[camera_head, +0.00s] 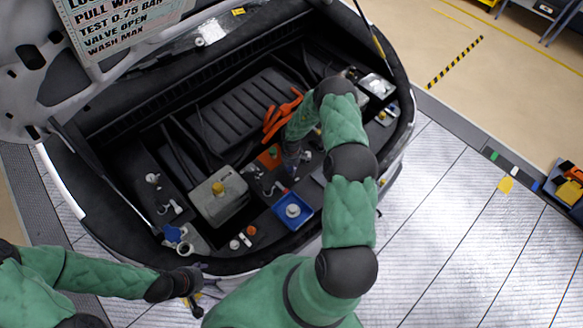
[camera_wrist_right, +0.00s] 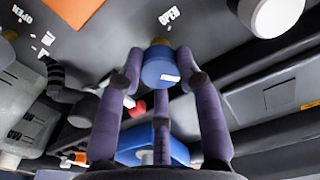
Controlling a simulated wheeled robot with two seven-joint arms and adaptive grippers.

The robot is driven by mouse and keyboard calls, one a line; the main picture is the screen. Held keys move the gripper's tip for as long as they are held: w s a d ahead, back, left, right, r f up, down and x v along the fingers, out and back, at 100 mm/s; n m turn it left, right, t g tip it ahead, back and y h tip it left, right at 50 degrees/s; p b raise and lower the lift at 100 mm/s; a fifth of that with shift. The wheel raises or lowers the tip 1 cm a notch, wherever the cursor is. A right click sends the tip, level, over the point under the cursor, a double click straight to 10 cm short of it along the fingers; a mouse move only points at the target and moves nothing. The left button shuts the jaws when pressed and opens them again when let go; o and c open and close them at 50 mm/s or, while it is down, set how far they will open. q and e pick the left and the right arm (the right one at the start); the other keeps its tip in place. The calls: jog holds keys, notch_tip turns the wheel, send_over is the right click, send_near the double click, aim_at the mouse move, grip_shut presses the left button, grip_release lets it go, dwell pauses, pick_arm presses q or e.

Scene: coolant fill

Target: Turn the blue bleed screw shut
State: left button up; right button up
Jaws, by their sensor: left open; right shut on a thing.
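The blue bleed screw (camera_wrist_right: 160,68) is a round blue knob with a white mark, near the top middle of the right wrist view. A brass-coloured piece shows just beyond it, and the word OPEN is printed on the grey surface above. My right gripper (camera_wrist_right: 160,80) has its purple-grey fingers closed around the screw. In the head view my right gripper (camera_head: 290,165) reaches down into the middle of the open bay, and the screw is hidden there. My left gripper (camera_head: 195,300) is open and empty, low in front of the car's edge.
A blue tray (camera_head: 305,222) with a round white piece sits at the bay's front. A pale tank with a yellow cap (camera_head: 218,188) stands left of it. A blue star-shaped knob (camera_head: 172,233) is at the front left.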

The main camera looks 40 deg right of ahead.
jog(key=m, duration=0.4)
jog(key=shift+m+b, duration=0.3)
jog(key=shift+b, duration=0.05)
jog(key=shift+m+b, duration=0.3)
jog(key=shift+m, duration=1.6)
jog(key=o, duration=1.1)
jog(key=shift+o, duration=0.2)
jog(key=shift+r, duration=0.1)
notch_tip(320, 180, up, 12)
